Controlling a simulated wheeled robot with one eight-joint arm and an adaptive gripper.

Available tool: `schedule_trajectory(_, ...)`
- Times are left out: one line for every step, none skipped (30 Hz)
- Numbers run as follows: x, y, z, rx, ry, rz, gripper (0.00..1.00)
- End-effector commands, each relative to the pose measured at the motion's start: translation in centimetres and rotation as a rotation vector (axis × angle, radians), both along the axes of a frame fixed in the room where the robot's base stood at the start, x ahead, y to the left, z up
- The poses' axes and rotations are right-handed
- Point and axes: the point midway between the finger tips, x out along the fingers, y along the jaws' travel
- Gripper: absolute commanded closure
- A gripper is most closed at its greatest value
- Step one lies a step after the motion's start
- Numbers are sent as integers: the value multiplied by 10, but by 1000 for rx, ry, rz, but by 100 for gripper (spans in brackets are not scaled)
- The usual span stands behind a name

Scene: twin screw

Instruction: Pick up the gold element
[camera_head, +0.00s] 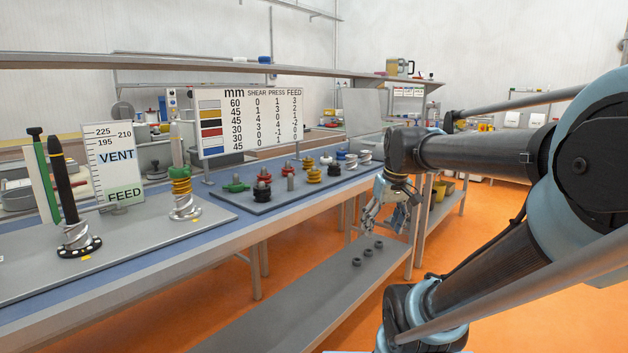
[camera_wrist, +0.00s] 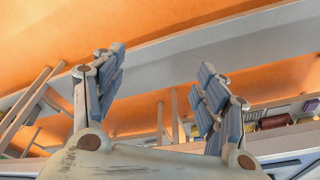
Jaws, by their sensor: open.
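Another gold element (camera_head: 181,187) is around an upright shaft on the left. My gripper (camera_head: 383,218) hangs beyond the bench's front edge, to the right of the mat and lower than it. It is open and empty, apart from every element. In the wrist view its two fingers (camera_wrist: 160,78) stand wide apart with orange floor behind them. No gold element is recognisable in the wrist view.
A chart board (camera_head: 248,120) and a VENT/FEED sign (camera_head: 116,160) stand on the bench. A dark shaft (camera_head: 64,190) stands at left. A lower shelf (camera_head: 310,310) holds several small dark parts (camera_head: 367,252).

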Motion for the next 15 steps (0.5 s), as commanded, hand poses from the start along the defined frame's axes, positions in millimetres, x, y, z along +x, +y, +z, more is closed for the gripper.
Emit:
schedule_trajectory(18,7,20,5,-5,45,34)
schedule_trajectory(28,11,29,8,-8,72,34)
schedule_trajectory(40,16,42,14,-12,107,34)
schedule_trajectory(50,20,52,16,-15,134,34)
schedule_trajectory(60,25,62,19,-19,161,34)
schedule_trajectory(73,31,74,24,-24,198,34)
schedule_trajectory(82,35,83,28,-28,225,34)
schedule_trajectory(92,40,92,31,-32,251,34)
schedule_trajectory(105,46,103,35,-38,287,34)
schedule_trajectory(115,51,111,39,-42,314,34)
schedule_trajectory(125,56,119,41,-48,340,34)
schedule_trajectory(138,63,130,46,-54,376,34)
schedule_trajectory(147,68,137,50,-58,402,34)
schedule_trajectory(157,74,145,52,-63,429,34)
schedule_trajectory(170,81,155,56,-70,464,34)
